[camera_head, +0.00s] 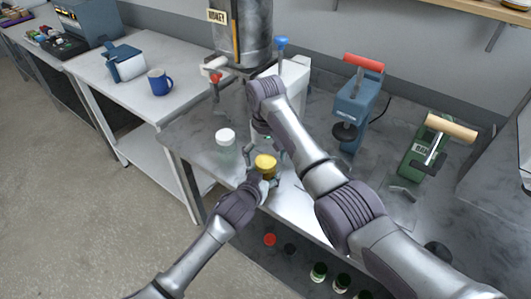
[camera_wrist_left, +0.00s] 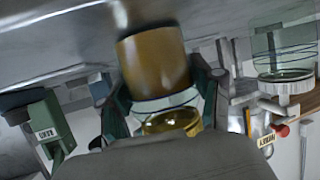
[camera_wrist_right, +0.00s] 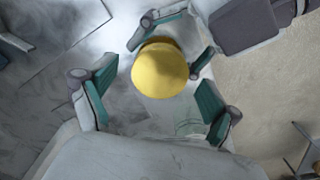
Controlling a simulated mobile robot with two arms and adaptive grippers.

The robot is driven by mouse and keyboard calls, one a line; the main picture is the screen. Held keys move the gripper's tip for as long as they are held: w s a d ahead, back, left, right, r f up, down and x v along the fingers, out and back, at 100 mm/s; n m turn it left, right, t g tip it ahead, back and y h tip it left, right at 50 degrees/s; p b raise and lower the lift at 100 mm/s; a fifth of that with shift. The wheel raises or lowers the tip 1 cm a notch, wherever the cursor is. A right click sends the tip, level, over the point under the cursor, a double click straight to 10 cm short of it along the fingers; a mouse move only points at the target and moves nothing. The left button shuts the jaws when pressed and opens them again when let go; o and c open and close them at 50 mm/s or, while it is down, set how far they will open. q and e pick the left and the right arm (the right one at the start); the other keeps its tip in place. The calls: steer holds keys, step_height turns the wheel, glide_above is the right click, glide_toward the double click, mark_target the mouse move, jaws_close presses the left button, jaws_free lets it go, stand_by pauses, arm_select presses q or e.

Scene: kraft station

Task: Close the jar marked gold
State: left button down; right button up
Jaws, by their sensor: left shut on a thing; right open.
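The gold-lidded jar (camera_head: 265,168) stands near the front edge of the grey workbench. Its round gold lid (camera_wrist_right: 160,70) is seen from above in the right wrist view. The left wrist view, which is upside down, shows its amber body (camera_wrist_left: 155,65) with clear glass towards the lid. My left gripper (camera_head: 267,175) is shut around the jar from the front. My right gripper (camera_wrist_right: 154,102) is open above the jar, its fingers apart and not touching the lid. Whether the lid is fully seated I cannot tell.
A white-lidded glass jar (camera_head: 226,140) stands just left of the gold one. A metal honey tank (camera_head: 243,35) is behind. A blue press (camera_head: 355,105) and green device (camera_head: 425,150) stand to the right. Several lidded jars (camera_head: 318,270) sit below the bench front.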

step_height(320, 180, up, 12)
stand_by(0.5)
arm_select(q)
steer(key=shift+c, duration=0.6)
jaws_free()
steer(key=shift+s, duration=0.1)
steer(key=v, duration=1.1)
steer(key=shift+s+a, duration=0.25)
steer(key=shift+s, duration=0.05)
